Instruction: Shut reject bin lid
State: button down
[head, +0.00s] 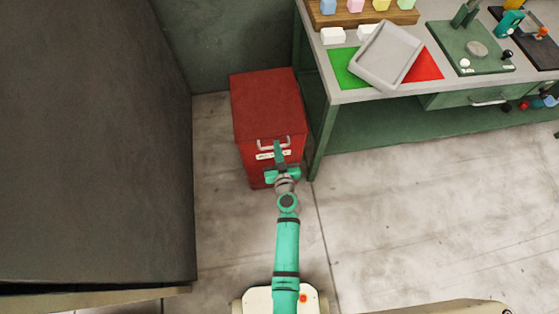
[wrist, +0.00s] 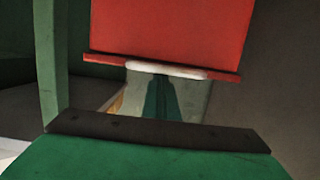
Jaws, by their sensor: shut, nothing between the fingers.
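The red reject bin (head: 250,160) stands on the floor at the left of the green bench. Its red lid (head: 266,105) shows as a broad flat panel, with a pale handle (head: 273,143) along its front edge. From these views I cannot tell whether the lid is fully down. My gripper (head: 278,148) is at the bin's front, its fingers shut and empty, reaching up by the handle and partly hiding the label. In the wrist view, the red lid (wrist: 170,32) and pale handle (wrist: 167,71) lie just beyond my fingers (wrist: 161,84); contact is unclear.
The green bench (head: 390,97) stands close on the bin's right, with a grey tray (head: 388,55) on top. A large dark cabinet-like block (head: 95,140) fills the left. Open floor (head: 420,220) lies to the right of my arm.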

jog(key=s+f, duration=0.1)
jog(key=s, duration=0.8)
jog(key=shift+s+d, duration=0.15)
jog(key=shift+d, duration=0.2)
dwell(0.7)
jog(key=s+r+g+h, duration=0.1)
jog(key=s+r, duration=0.1)
jog(key=s, duration=0.7)
jog(key=s+r+g+h, duration=0.1)
jog(key=s+r, duration=0.1)
jog(key=s, duration=0.8)
jog(key=s+a+r+t, duration=0.1)
jog(key=s+a+r, duration=0.1)
jog(key=s+r, duration=0.3)
jog(key=s+a+r+m, duration=0.1)
jog(key=s+r, duration=0.5)
jog(key=r, duration=0.7)
jog(key=shift+a+r+t+y, duration=0.3)
jog(key=shift+a+t, duration=0.1)
jog(key=shift+a, duration=0.1)
